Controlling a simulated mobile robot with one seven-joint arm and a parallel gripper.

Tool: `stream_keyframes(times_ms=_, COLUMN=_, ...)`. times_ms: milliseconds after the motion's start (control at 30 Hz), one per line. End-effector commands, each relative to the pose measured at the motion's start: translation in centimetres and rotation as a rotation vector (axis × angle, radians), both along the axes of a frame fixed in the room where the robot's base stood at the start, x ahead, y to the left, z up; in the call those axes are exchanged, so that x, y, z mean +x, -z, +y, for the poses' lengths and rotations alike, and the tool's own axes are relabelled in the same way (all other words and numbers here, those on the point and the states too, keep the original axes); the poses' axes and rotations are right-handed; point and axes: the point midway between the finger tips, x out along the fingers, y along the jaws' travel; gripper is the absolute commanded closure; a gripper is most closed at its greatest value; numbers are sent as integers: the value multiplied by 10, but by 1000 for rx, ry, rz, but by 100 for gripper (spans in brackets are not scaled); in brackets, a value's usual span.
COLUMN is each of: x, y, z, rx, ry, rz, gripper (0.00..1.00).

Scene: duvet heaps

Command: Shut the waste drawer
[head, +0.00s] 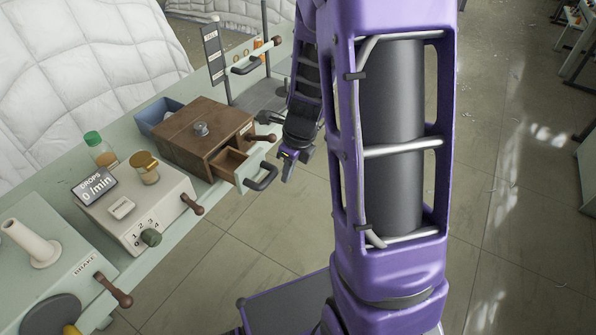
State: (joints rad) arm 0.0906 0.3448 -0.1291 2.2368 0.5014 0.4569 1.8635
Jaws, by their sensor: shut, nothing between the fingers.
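A brown wooden box (196,130) stands on the pale green bench. A small drawer (238,168) sticks out of its front, open, with an empty-looking inside and a pale front. A dark curved handle (263,178) is on the drawer front. I cannot read a label that marks it as the waste drawer. My gripper (288,173) is just right of the handle, beyond the bench edge, pointing down. It is shut and holds nothing. I cannot tell whether it touches the handle.
A control box (140,212) with a drops display (94,187), a bottle (100,150) and a jar (146,167) stands left of the wooden box. A brake lever (114,290) sticks out at front left. A rack post (213,55) stands behind.

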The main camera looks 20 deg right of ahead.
Motion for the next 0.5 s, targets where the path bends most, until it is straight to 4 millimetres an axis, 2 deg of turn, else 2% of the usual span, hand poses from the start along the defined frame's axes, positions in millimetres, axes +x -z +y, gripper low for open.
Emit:
stream_keyframes(times_ms=200, x=11, y=2, z=7, rx=-1, ry=0, rz=-1, gripper=100)
stream_keyframes(times_ms=500, x=11, y=2, z=8, rx=0, ry=1, rz=0, gripper=100)
